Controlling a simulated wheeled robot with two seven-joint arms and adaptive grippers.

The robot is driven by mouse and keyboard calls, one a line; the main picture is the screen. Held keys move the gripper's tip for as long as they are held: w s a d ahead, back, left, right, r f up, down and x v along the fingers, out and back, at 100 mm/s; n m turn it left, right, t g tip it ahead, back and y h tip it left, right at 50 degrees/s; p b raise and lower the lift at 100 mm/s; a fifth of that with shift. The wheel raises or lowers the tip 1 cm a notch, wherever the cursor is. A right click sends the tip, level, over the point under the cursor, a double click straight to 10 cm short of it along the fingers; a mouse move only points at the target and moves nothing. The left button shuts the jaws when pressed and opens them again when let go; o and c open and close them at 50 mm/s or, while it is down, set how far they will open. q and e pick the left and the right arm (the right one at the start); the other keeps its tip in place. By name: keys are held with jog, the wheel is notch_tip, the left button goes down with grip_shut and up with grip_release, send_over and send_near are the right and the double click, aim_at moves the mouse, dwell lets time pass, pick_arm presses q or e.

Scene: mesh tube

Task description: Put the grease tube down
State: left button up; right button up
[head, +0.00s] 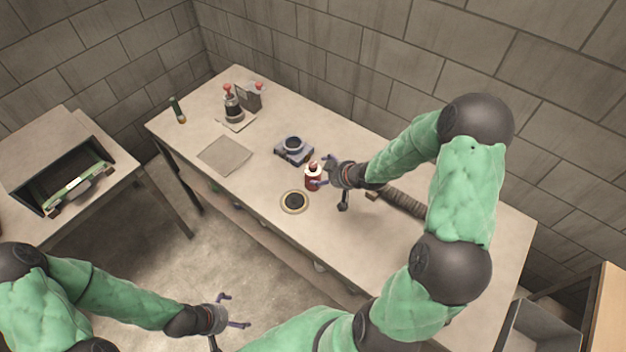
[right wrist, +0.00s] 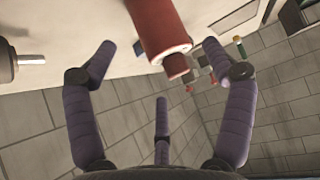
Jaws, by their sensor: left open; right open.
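The grease tube is the red tube (head: 313,180) with a pale band and red cap, upright on the long table. In the right wrist view the red tube (right wrist: 160,22) comes in from the top, between the spread fingers. My right gripper (head: 323,171) is open beside the tube at its right; its fingers (right wrist: 159,45) look apart from it on both sides. The tube's base is out of the wrist view. My left gripper (head: 235,310) is open and empty, in front of the table over the floor.
A round dark disc with a tan rim (head: 294,201) lies just in front of the tube, and a blue-grey device (head: 293,150) stands behind it. A grey mat (head: 225,155), a red-topped device (head: 233,107) and a green bottle (head: 177,109) are further left. The table's front right is clear.

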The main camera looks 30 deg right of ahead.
aim_at(318, 175)
jog(key=b+x, duration=0.1)
jog(key=x, duration=0.3)
jog(key=shift+a+b, duration=0.2)
jog(key=shift+b, duration=0.15)
jog(key=shift+w+a+f, duration=0.1)
jog(key=shift+w+f, duration=0.35)
jog(key=shift+c, duration=0.3)
jog(key=c, duration=0.9)
jog(key=shift+s, duration=0.1)
jog(key=c, duration=0.4)
jog(key=shift+s+a+f, duration=0.1)
